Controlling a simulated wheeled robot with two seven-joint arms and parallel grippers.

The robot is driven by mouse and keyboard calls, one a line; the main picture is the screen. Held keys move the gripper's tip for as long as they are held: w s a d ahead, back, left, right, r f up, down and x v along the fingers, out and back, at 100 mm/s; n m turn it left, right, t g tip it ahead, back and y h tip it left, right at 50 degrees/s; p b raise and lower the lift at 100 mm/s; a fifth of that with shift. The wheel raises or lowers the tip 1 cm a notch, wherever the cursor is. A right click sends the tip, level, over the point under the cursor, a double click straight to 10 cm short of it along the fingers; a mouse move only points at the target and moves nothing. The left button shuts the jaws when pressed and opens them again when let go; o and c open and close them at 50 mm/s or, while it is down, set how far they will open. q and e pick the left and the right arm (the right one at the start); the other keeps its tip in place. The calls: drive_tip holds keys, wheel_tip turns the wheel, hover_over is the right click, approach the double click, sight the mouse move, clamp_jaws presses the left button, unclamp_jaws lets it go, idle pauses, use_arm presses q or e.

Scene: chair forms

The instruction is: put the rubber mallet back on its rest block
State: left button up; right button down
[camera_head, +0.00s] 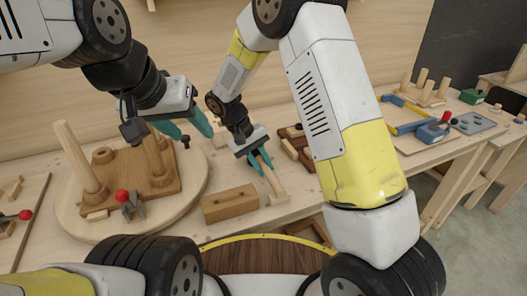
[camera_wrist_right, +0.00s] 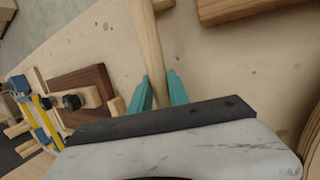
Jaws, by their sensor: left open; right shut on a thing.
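My right gripper (camera_head: 262,168) is shut on a pale wooden handle (camera_head: 277,184), low over the table. In the right wrist view the handle (camera_wrist_right: 145,45) runs up between the teal fingers (camera_wrist_right: 160,90). It looks like the mallet's handle; I cannot make out the mallet's head. A brown wooden block (camera_head: 230,204), which looks like the rest block, lies just left of the handle. The block also shows in the right wrist view (camera_wrist_right: 240,8), apart from the fingers. My left gripper (camera_head: 188,126) is open and empty, above the right side of the chair seat.
The wooden chair seat (camera_head: 120,180) with upright legs stands on a round board (camera_head: 190,185) at left. A red-knobbed clamp (camera_head: 130,203) is at its front edge. Dark wooden pieces (camera_head: 297,148) lie right of my right gripper. A blue-and-yellow clamp (camera_head: 405,125) lies farther right.

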idle(0.4)
drive_tip(key=c, duration=1.2)
unclamp_jaws()
drive_tip(key=shift+o, duration=0.2)
drive_tip(key=s+v, duration=0.1)
drive_tip(key=v, duration=0.6)
drive_tip(key=s+d+r+m+t+y, duration=0.2)
drive_tip(key=s+d+r+y, duration=0.25)
drive_tip(key=d+r, duration=0.7)
drive_tip(key=s+d+r+m+t+y, duration=0.1)
drive_tip(key=s+d+r+t+y, duration=0.2)
drive_tip(key=s, duration=1)
wheel_tip(320, 180, up, 4)
drive_tip(key=d+t, duration=0.2)
drive_tip(key=shift+d, duration=0.4)
